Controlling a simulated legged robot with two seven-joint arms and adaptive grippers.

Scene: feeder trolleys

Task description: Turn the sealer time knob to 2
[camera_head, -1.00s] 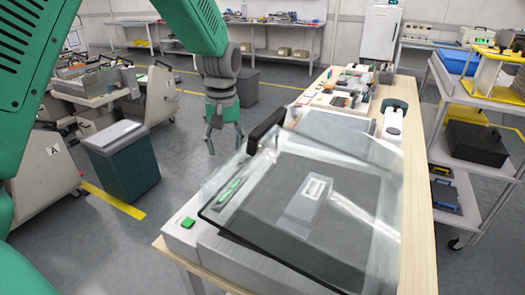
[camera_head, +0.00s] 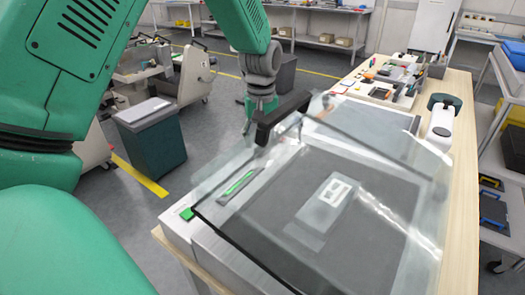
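The sealer (camera_head: 215,245) is a grey machine on the wooden bench, with a tilted clear lid (camera_head: 415,215) and a black lid handle (camera_head: 282,116). A narrow panel with a green strip (camera_head: 240,184) shows through the glass at its left. A green button (camera_head: 187,213) sits on its near left corner. I cannot make out the time knob or its setting. My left gripper (camera_head: 258,117) points down beyond the handle, apart from the panel. One finger shows, spread outward and empty; the other is mostly hidden by the handle. My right gripper is not in view.
Small parts trays (camera_head: 385,80) lie farther back. A dark bin (camera_head: 150,140) stands on the floor at left. A shelf trolley (camera_head: 500,150) is at right.

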